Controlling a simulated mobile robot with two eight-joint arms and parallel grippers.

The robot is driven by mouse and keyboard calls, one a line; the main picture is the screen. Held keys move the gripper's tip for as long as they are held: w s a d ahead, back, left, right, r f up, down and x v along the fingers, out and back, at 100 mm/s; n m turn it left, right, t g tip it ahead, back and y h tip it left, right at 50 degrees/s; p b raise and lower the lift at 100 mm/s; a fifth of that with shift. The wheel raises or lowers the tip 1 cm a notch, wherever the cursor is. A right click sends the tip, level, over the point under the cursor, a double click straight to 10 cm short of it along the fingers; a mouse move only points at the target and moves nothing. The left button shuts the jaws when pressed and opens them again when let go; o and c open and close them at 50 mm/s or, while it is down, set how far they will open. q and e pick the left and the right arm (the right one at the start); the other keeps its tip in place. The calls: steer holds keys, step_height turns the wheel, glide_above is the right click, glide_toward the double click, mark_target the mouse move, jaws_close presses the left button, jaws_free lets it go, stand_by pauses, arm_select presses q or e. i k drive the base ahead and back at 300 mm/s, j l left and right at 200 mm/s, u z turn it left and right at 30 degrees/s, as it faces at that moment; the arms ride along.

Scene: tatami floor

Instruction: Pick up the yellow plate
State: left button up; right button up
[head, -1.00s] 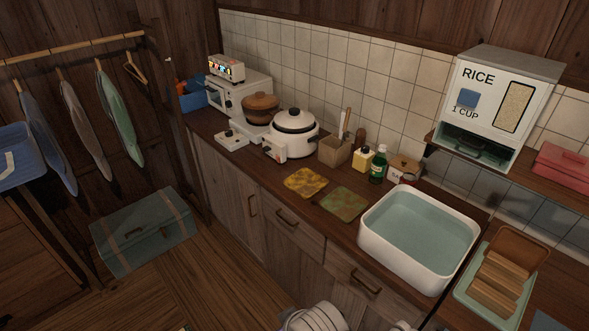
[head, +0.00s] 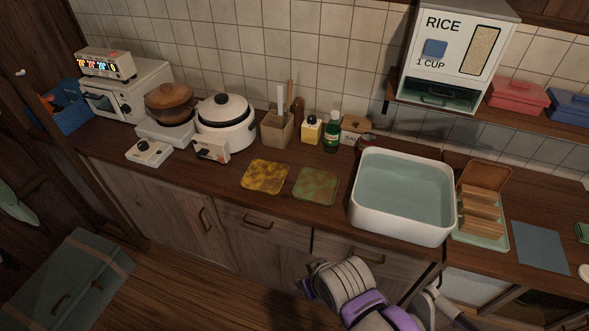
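The yellow plate (head: 265,176) is a flat, square, mottled yellow piece lying on the wooden counter, left of a similar green plate (head: 316,186). Nothing covers it. Parts of my own arms, white and grey with purple bands, show at the bottom of the head view, in front of the counter and below its top. I cannot make out any gripper fingers there. Nothing of mine touches the yellow plate.
A white water-filled basin (head: 404,196) stands right of the plates. Behind them are a utensil box (head: 276,130), a yellow bottle (head: 311,130) and a green bottle (head: 332,133). A white pot (head: 226,122) stands to the left. The counter's front edge is clear before the plates.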

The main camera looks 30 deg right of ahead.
mark_target(263, 177)
steer(key=i+j+z, duration=0.1)
steer(key=z, duration=0.4)
steer(key=i+j+z, duration=0.2)
steer(key=z, duration=0.3)
steer(key=i+j+z, duration=0.1)
steer(key=z, duration=0.4)
steer(key=i+j+z, duration=0.1)
steer(key=z, duration=0.25)
steer(key=i+j+z, duration=0.1)
steer(key=j+z, duration=0.6)
steer(key=i+l, duration=0.05)
steer(key=l, duration=0.05)
